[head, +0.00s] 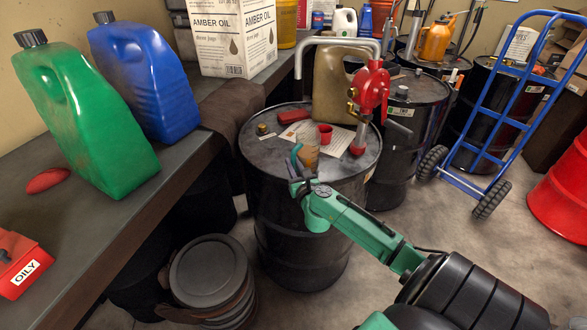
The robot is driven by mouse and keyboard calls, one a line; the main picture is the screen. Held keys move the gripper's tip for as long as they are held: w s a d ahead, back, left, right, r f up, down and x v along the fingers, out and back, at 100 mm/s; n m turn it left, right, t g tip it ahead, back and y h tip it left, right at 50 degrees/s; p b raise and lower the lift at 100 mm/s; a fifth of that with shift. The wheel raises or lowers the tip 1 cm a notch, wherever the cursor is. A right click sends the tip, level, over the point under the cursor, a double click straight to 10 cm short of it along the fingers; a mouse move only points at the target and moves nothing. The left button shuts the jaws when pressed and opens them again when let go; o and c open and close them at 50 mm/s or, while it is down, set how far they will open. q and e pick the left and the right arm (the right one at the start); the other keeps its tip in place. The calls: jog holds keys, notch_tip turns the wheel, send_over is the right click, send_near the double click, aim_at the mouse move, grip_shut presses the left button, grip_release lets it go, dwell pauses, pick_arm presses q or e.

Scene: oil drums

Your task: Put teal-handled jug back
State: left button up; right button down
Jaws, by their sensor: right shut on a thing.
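The teal-handled jug (309,151) is a small amber, see-through vessel with a teal handle on its near left side. It shows at the top of the black oil drum (301,205), near the middle of the lid. My right gripper (297,178) reaches in from the lower right and is shut on the jug at its teal handle. My own fingers partly hide the handle and the jug's lower part. I cannot tell whether the jug's base touches the lid. My left gripper is not in view.
A red hand pump (369,92) stands on the drum's right side, with a red cup (325,134), a paper sheet (339,143) and a red object (293,116) nearby. A tan jerrycan (331,85) stands behind. The workbench (190,150) holds green and blue jugs. A blue hand truck (505,95) is right.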

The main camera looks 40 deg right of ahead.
jog(key=c, duration=0.8)
grip_release()
jog(key=v, duration=1.2)
jog(key=s+f+n+g+y, duration=0.2)
jog(key=s+f+n, duration=0.2)
jog(key=f+n, duration=0.85)
jog(key=s+f+n+g+y, duration=0.2)
jog(key=s+f+n, duration=0.2)
jog(key=f+n, duration=0.8)
jog(key=s+a+f+n+g, duration=0.3)
jog(key=s+f+n+g, duration=0.1)
jog(key=s+f+n, duration=0.2)
jog(key=s+a+f+n+g+y, duration=0.1)
jog(key=s+a+f+n+g, duration=0.3)
jog(key=s+f, duration=0.5)
jog(key=s+a+f+n+g+y, duration=0.1)
jog(key=s+a+f+n+g, duration=0.2)
jog(key=s+f+n, duration=0.4)
jog(key=s+a+n, duration=0.1)
jog(key=s, duration=0.3)
jog(key=shift+a+f+g, duration=0.15)
jog(key=shift+f+g, duration=0.25)
